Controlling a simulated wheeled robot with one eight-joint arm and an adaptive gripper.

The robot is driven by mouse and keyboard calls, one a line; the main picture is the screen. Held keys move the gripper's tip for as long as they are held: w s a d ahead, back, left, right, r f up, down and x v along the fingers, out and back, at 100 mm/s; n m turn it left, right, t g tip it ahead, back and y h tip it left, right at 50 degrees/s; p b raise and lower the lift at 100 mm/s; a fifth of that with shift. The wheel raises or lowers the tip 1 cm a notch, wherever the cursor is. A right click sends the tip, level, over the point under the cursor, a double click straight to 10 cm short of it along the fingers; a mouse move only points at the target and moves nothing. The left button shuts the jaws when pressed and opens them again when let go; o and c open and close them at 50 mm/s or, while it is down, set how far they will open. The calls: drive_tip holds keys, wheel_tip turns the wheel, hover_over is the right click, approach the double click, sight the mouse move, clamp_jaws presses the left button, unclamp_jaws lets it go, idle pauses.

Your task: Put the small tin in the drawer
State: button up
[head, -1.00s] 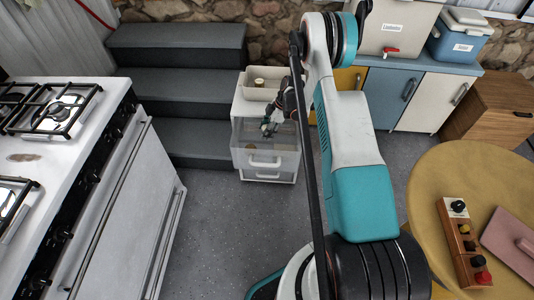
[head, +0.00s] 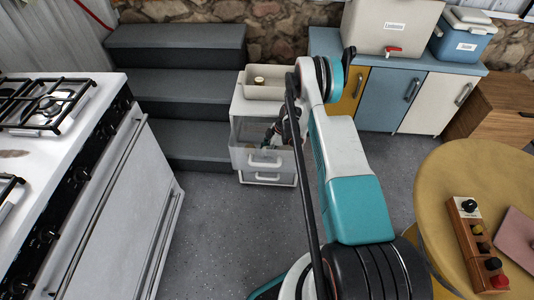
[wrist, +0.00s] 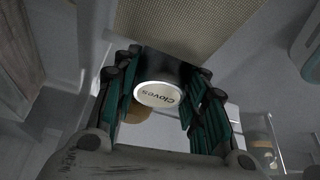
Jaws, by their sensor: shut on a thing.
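The small tin (wrist: 158,94) is dark with a pale round lid lettered "Cloves". In the wrist view it sits between the green-padded fingers of my gripper (wrist: 162,112), which is shut on it. In the head view my gripper (head: 268,146) reaches down at the open, see-through upper drawer (head: 266,161) of a small white drawer unit (head: 246,108). The tin cannot be made out in the head view. Whether it touches the drawer's floor cannot be told.
A white tray (head: 266,92) with a small brass-topped item (head: 259,82) stands on the unit. Grey steps (head: 176,95) are to the left, a stove (head: 60,200) is nearer left. Cabinets (head: 388,92) and a round table (head: 438,185) are to the right.

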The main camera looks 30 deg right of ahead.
drive_tip(key=o, duration=1.1)
drive_tip(key=shift+c, duration=0.2)
drive_tip(key=p+v, duration=0.4)
drive_tip(key=v, duration=0.8)
